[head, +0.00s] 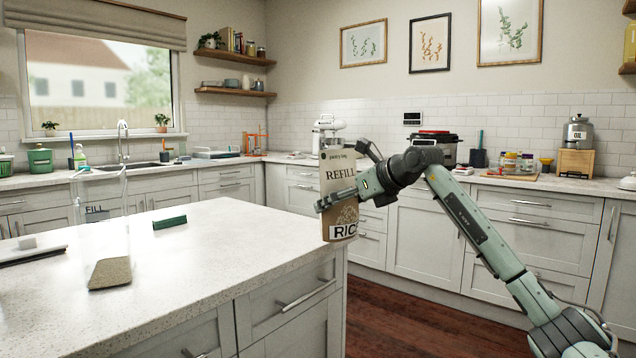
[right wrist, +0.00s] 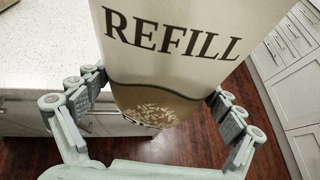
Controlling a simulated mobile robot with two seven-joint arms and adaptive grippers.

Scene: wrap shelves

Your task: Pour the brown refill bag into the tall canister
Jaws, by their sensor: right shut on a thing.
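The brown refill bag (head: 338,185) reads "REFILL" and "RICE" and stands upright in the air by the island's right end. My right gripper (head: 345,200) is shut on it, with the fingers around its middle. In the right wrist view the bag (right wrist: 165,75) sits between the two fingers of the right gripper (right wrist: 150,110), with rice grains printed or showing low on it. The tall clear canister (head: 105,225) stands on the island at the left, with a "FILL" label and a tan layer at its bottom. My left gripper is not in view.
The white island counter (head: 200,260) is mostly clear between canister and bag. A green block (head: 169,223) lies behind the canister, and a dark flat item (head: 32,255) lies at the far left. Wooden floor (head: 420,320) lies beyond the island's right edge.

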